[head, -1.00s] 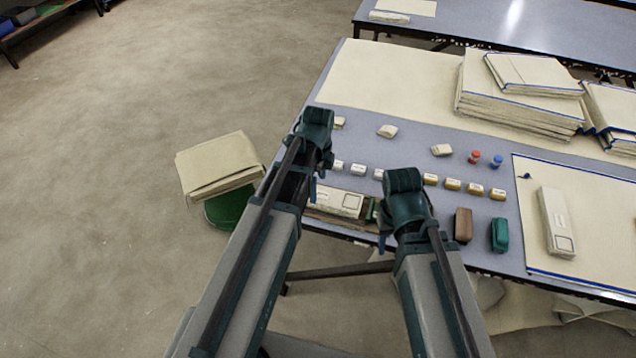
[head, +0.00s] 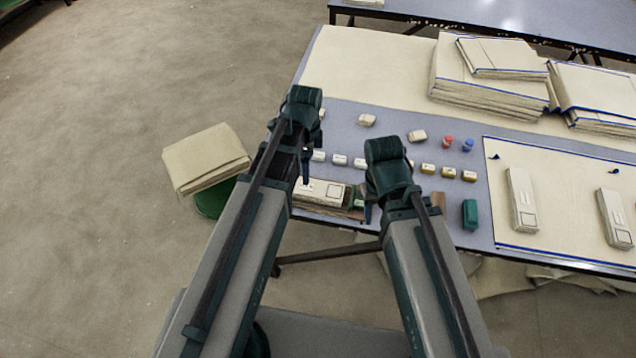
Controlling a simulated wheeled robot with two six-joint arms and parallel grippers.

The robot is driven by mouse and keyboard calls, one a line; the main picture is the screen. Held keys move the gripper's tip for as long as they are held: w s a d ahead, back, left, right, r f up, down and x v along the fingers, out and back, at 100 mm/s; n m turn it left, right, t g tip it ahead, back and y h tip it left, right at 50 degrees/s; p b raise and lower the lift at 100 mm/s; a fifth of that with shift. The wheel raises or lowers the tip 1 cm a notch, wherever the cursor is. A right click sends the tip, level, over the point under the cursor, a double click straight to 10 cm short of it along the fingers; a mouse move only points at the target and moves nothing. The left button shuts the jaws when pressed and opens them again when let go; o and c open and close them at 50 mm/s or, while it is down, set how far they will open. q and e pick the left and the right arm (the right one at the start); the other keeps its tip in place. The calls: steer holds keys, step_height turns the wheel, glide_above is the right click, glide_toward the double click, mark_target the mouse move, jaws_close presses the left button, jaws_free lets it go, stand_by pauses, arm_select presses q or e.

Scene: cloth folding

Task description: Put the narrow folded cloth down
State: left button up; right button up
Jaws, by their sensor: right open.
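A narrow cream folded piece (head: 522,199), with a small square outline near its lower end, lies flat on the blue-edged cream cloth (head: 560,170) on the table's right part. A second similar narrow piece (head: 615,217) lies to its right. A similar pale flat piece (head: 322,190) lies at the table's front edge between my arms. My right gripper (head: 368,208) is mostly hidden behind its own arm; it is open, and I see no cloth in it. My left gripper (head: 306,168) shows only a dark finger edge beside the arm, so its jaws cannot be read.
Stacks of folded blue-edged cloths (head: 485,95) stand at the back right. Small blocks, a red cap (head: 447,142), a blue cap (head: 467,145) and a green block (head: 470,214) sit mid-table. A beige folded cloth rests on a green stool (head: 212,203) at left.

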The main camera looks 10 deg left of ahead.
arm_select(q)
steer(key=s+d+n+y, duration=0.1)
steer(key=s+d+n, duration=0.7)
steer(key=s+n, duration=0.4)
steer(key=shift+s+d+n, duration=0.25)
steer(key=shift+n, duration=0.05)
steer(key=shift+r, duration=0.1)
